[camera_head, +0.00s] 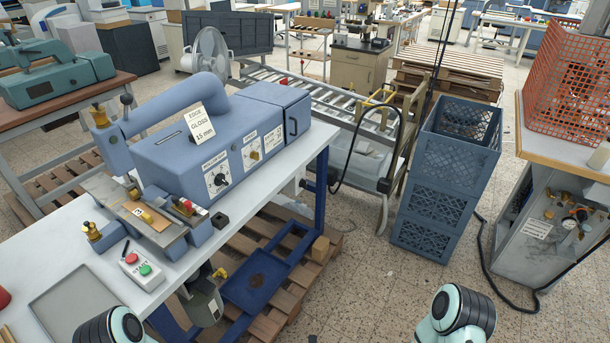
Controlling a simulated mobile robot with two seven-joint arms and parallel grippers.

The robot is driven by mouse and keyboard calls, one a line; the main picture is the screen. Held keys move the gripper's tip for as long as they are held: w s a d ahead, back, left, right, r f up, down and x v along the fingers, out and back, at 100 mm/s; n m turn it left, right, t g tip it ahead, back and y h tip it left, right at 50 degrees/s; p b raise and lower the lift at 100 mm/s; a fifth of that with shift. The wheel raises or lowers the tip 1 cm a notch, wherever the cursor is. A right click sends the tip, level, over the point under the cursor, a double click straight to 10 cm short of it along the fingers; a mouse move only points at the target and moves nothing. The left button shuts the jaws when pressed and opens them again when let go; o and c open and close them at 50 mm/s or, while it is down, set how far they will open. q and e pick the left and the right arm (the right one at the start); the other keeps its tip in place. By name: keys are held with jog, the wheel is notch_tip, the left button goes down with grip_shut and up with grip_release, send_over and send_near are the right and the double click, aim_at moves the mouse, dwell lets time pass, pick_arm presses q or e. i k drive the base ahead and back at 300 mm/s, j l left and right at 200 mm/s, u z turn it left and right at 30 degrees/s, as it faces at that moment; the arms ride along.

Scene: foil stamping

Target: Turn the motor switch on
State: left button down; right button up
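A blue stamping machine (178,150) stands on a grey-white bench. Its front has a black rotary knob (219,180) on a white labelled plate. A yellow knob (254,155) sits on a second plate to the right. A grey control box (143,267) with a red button above a green button lies on the bench in front of the machine. The labels are too small to read, so I cannot tell which control is the motor switch or its setting. Only rounded teal and black parts of my arms show at the bottom edge; neither gripper is in view.
The bench (185,278) carries a shallow grey tray (78,308) at its front left. Wooden pallets (282,275) lie under it. Stacked blue crates (436,205) stand right of centre, and a cabinet (545,215) is at far right. Open floor (355,275) lies between bench and crates.

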aim_at(303, 184)
jog(key=i+l+u, duration=0.3)
jog(key=i+l, duration=0.55)
jog(key=l, duration=0.1)
